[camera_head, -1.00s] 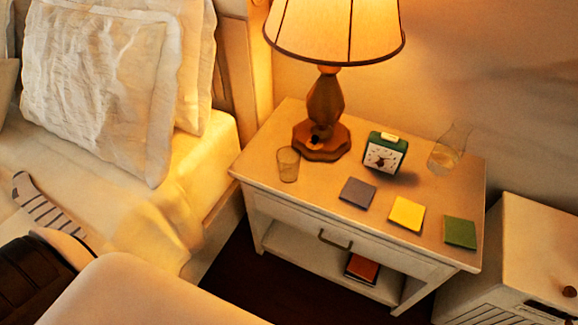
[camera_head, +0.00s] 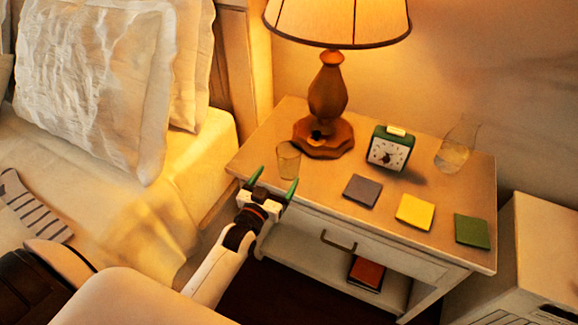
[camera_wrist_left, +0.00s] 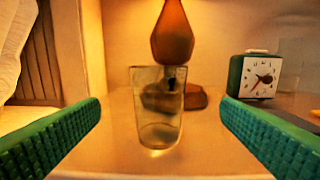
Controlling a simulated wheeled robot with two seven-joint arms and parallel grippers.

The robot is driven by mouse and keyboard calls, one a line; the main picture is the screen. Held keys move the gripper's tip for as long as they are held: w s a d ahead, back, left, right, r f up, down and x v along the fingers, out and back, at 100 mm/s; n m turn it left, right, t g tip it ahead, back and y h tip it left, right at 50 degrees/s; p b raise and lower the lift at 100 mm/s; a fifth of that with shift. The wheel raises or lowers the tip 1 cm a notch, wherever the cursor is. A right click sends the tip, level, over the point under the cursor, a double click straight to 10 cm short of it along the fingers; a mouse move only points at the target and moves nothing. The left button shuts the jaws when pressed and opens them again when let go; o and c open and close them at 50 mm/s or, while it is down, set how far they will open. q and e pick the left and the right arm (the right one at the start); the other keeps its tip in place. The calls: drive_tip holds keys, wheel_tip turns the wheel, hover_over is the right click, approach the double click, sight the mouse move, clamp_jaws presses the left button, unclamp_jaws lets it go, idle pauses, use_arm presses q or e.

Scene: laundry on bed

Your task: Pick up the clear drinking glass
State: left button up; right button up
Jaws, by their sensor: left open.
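The clear drinking glass (camera_head: 287,160) stands upright on the nightstand (camera_head: 330,195), near its left front edge and in front of the lamp base. My left gripper (camera_head: 272,180) is open, with its green fingertips at the front edge of the nightstand, just short of the glass. In the left wrist view the glass (camera_wrist_left: 157,108) is centred between the two spread green fingers (camera_wrist_left: 160,135) and a little beyond them; neither finger touches it. My right gripper is not in view.
A lit lamp (camera_head: 327,95) stands behind the glass. The bed (camera_head: 190,165) is at left.

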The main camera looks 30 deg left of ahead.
sight(284, 166)
use_arm(q)
drive_tip(key=w, duration=0.5)
drive_tip(key=shift+w+a+f, duration=0.1)
drive_tip(key=shift+w, duration=0.1)
drive_tip(key=shift+w+a+r, duration=0.1)
drive_tip(key=shift+w+r, duration=0.1)
drive_tip(key=shift+w, duration=1.2)
drive_tip(key=shift+w+a+r, duration=0.1)
drive_tip(key=shift+w+r, duration=0.05)
drive_tip(key=shift+w, duration=1.2)
drive_tip(key=shift+c, duration=0.3)
drive_tip(key=c, duration=1.1)
